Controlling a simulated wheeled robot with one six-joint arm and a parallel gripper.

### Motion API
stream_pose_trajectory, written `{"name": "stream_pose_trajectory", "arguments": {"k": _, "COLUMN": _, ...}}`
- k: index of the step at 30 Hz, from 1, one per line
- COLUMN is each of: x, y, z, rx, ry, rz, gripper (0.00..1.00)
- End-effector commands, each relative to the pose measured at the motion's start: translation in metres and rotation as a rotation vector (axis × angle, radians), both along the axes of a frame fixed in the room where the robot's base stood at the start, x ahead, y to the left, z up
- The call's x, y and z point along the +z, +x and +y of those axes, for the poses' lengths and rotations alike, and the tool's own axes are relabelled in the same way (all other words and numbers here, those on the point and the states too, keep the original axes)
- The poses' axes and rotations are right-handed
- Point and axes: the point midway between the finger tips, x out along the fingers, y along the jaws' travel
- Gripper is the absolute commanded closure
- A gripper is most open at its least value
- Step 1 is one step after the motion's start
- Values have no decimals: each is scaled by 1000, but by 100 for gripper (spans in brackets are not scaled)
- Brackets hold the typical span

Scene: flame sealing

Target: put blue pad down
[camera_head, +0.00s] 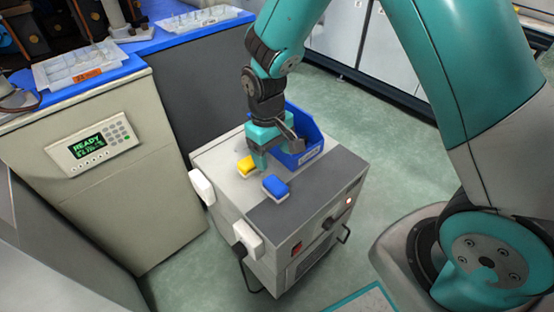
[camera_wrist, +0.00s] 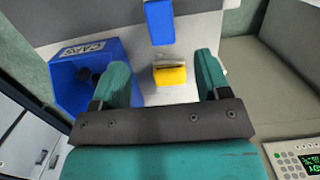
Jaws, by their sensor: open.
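The blue pad (camera_head: 275,188) lies on top of the grey cabinet, on the border of its light and dark parts. It also shows at the top edge of the wrist view (camera_wrist: 159,22), partly cut off. My gripper (camera_head: 262,158) is above the cabinet top, behind the blue pad and apart from it. In the wrist view the fingers are spread wide (camera_wrist: 165,80) with nothing held between them. A yellow pad (camera_wrist: 170,75) lies on the cabinet top below the gap between the fingers; it also shows in the head view (camera_head: 247,166).
An open blue bin (camera_head: 308,157) stands on the cabinet top (camera_head: 225,193), right of my gripper. A bench with a READY keypad panel (camera_head: 93,144) and clear trays stands at left. The front right of the cabinet top is bare.

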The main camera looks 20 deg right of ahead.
Motion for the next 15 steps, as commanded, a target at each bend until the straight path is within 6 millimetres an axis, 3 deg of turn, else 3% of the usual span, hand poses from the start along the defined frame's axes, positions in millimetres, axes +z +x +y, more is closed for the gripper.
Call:
{"name": "stream_pose_trajectory", "arguments": {"k": 4, "x": 33, "y": -9, "z": 7, "rx": 14, "ry": 45, "rz": -19, "gripper": 31}}
{"name": "stream_pose_trajectory", "arguments": {"k": 7, "x": 76, "y": -29, "z": 17, "rx": 42, "ry": 116, "rz": -46, "gripper": 31}}
{"name": "stream_pose_trajectory", "arguments": {"k": 12, "x": 150, "y": -91, "z": 32, "rx": 127, "ry": 259, "rz": -97, "gripper": 31}}
{"name": "stream_pose_trajectory", "arguments": {"k": 15, "x": 180, "y": -130, "z": 37, "rx": 181, "ry": 325, "rz": -124, "gripper": 31}}
